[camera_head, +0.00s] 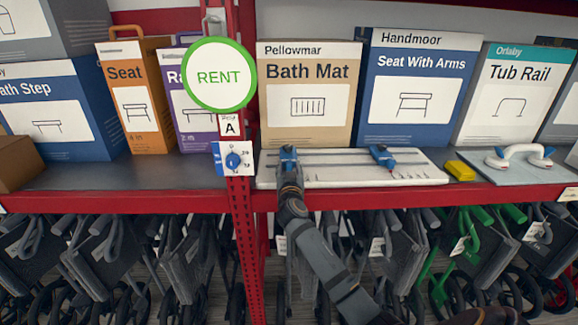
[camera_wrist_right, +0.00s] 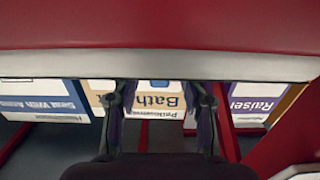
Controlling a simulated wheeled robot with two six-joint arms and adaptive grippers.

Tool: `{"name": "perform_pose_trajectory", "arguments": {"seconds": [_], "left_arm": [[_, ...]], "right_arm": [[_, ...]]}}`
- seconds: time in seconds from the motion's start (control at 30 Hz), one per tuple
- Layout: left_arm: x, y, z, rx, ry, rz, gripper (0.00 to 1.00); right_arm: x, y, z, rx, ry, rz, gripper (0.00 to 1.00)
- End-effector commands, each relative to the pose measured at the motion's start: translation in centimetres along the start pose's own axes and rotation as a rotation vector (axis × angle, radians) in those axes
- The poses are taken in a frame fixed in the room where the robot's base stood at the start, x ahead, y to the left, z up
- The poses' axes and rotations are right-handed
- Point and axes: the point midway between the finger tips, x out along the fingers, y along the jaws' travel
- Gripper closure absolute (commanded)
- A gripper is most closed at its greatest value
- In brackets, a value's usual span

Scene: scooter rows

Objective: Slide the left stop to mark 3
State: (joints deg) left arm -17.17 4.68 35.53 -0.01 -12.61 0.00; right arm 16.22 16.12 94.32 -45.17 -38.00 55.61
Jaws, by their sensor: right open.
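A white board with a slide rail (camera_head: 340,180) lies on the red-edged shelf. The left stop (camera_head: 288,153) is blue and sits near the board's left end, partly hidden by my gripper. The right stop (camera_head: 383,156), also blue, sits right of the board's middle. My right gripper (camera_head: 289,167) is open at the left stop, reaching from below; I cannot tell if it touches it. The marks are too small to read. My left gripper is not in view.
A red post with a blue dial (camera_head: 233,161) and a round RENT sign (camera_head: 219,76) stands left of the board. Boxes, including Bath Mat (camera_head: 308,75), stand behind it. A yellow block (camera_head: 460,171) lies to its right. Folded scooters hang below the shelf.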

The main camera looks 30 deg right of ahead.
Motion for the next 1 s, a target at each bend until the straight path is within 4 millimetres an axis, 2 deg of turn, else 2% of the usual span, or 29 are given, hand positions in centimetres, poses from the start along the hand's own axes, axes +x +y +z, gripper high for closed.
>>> {"name": "perform_pose_trajectory", "arguments": {"seconds": [0.27,0.37,0.6,0.9,1.0], "left_arm": [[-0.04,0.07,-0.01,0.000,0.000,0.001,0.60],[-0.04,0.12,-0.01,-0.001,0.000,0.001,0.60],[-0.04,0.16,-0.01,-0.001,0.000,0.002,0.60],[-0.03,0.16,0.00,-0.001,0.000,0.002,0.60],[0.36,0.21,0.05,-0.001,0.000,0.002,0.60]], "right_arm": [[0.31,-0.01,0.04,0.001,0.000,-0.001,0.57],[0.30,-0.01,0.04,0.001,0.000,-0.001,0.67],[0.28,-0.02,0.06,0.000,-0.001,-0.001,1.00],[0.27,0.00,0.08,0.000,-0.001,-0.001,1.00],[0.30,0.96,0.28,-0.002,0.000,0.001,1.00]]}}
